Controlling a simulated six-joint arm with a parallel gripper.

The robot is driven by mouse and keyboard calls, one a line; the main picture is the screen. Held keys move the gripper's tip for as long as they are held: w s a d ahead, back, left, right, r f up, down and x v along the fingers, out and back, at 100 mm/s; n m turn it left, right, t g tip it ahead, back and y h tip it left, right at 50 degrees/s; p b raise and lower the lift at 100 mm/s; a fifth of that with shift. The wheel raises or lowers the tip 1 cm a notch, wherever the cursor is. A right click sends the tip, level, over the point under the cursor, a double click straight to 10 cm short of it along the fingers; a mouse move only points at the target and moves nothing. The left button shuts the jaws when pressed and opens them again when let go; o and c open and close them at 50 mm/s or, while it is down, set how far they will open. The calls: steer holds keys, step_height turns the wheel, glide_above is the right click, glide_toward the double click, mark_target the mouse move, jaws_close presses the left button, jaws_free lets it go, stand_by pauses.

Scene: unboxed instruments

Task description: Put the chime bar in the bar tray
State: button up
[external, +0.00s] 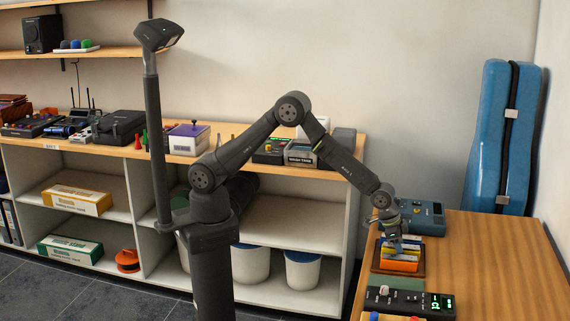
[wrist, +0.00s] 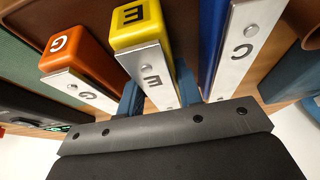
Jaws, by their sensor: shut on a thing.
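My gripper (external: 393,238) points down over the brown bar tray (external: 376,264) on the wooden table at the right. In the wrist view its two blue fingers (wrist: 159,95) are shut on the sides of the yellow chime bar (wrist: 142,22), marked E with a metal plate. An orange bar (wrist: 75,45) marked G is to its left and a blue bar (wrist: 212,40) with a plate marked C is to its right. In the external view the orange bar (external: 399,266) shows at the tray's front. I cannot tell whether the yellow bar touches the tray floor.
A black device with a green display (external: 410,302) sits in front of the tray, and a blue-grey box (external: 425,217) behind it. A blue instrument case (external: 497,140) stands against the wall. The table right of the tray (external: 500,265) is clear.

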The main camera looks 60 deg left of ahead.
mark_target(403, 246)
steer(key=o, duration=1)
steer(key=shift+f, duration=0.15)
steer(key=shift+o, duration=0.2)
steer(key=v, duration=1.2)
steer(key=x, duration=1.1)
steer(key=shift+w+d+f, duration=0.15)
steer(key=shift+w+f, duration=0.05)
steer(key=shift+f, duration=0.15)
steer(key=shift+r, duration=1.6)
